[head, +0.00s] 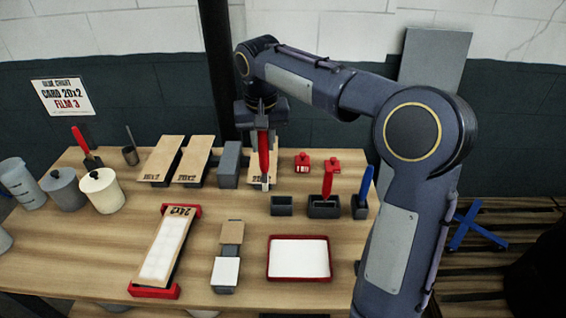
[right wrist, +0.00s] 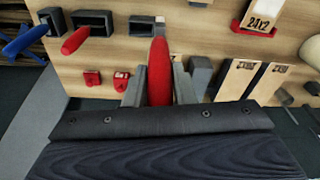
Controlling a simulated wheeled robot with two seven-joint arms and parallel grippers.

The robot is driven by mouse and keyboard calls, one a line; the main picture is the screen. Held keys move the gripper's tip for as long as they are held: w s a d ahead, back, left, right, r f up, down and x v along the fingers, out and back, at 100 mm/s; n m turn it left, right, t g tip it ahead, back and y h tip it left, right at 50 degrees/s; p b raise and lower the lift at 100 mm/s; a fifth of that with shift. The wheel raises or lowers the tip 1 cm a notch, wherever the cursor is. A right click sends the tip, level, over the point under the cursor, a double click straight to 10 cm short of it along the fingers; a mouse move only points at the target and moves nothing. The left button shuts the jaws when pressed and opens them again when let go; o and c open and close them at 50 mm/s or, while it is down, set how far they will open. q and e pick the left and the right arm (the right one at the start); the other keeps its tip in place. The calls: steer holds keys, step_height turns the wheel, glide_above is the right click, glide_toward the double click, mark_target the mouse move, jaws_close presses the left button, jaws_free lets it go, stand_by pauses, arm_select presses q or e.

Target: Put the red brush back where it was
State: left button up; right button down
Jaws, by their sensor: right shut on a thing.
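My right gripper (head: 263,124) is shut on a red-handled tool, the red brush (head: 264,152), and points down. The brush hangs upright above a card-topped block at the back of the table; I cannot tell whether its lower end touches it. In the right wrist view the red handle (right wrist: 159,70) stands between the fingers of the right gripper (right wrist: 159,92). A small dark holder (head: 281,206) in front is empty. Beside it, another holder (head: 323,210) carries a second red handle (head: 328,181). My left gripper is out of view.
A blue-handled tool (head: 365,183) stands in a holder at the right. Two small red blocks (head: 303,162) lie behind the holders. A red-rimmed white tray (head: 299,279) is in front. Card-topped blocks (head: 161,159) stand at the back left, pots (head: 103,189) farther left.

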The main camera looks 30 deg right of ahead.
steer(key=w+d+f+p, duration=0.1)
steer(key=d+f, duration=0.5)
steer(key=f, duration=0.3)
steer(key=shift+w+f, duration=0.25)
steer(key=shift+w, duration=0.15)
steer(key=shift+f, duration=0.6)
steer(key=c, duration=1.2)
jaws_free()
steer(key=shift+r, duration=0.1)
